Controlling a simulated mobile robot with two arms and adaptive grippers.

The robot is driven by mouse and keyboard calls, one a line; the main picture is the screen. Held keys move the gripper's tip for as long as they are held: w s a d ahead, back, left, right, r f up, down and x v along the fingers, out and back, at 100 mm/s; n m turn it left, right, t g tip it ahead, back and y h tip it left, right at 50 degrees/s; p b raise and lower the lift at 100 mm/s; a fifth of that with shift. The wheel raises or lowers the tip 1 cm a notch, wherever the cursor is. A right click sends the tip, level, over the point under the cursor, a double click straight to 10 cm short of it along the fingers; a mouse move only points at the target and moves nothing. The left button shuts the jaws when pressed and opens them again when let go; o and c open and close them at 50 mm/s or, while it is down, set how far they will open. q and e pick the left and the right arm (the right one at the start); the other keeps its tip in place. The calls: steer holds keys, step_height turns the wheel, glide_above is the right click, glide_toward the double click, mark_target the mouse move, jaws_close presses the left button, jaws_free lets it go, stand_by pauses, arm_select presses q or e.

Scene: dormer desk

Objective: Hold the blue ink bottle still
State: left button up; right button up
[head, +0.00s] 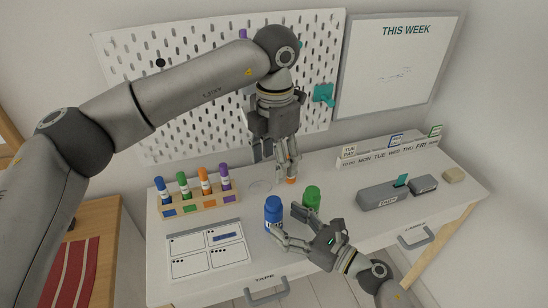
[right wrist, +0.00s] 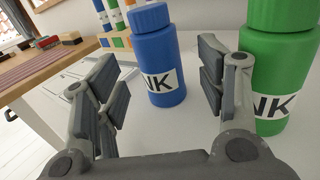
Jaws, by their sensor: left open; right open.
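The blue ink bottle (head: 273,211) stands upright on the desk near its front middle; it also shows in the right wrist view (right wrist: 160,62). My right gripper (head: 284,220) is open and low over the desk, its fingers on either side of the line to the blue bottle. In the right wrist view the bottle stands ahead between the fingers, with gaps on both sides. The green ink bottle (head: 312,197) stands just right of it, close outside my right finger. My left gripper (head: 276,165) is open, pointing down behind the bottles, with a small orange thing (head: 291,180) at its fingertips.
A wooden rack (head: 200,208) of several coloured markers stands at the left. A card sheet (head: 207,250) lies in front of it. A grey tape dispenser (head: 378,196) and a calendar strip (head: 385,158) are at the right. A pegboard (head: 200,80) rises behind.

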steer(key=v, duration=0.7)
steer(key=shift+s+d, duration=0.1)
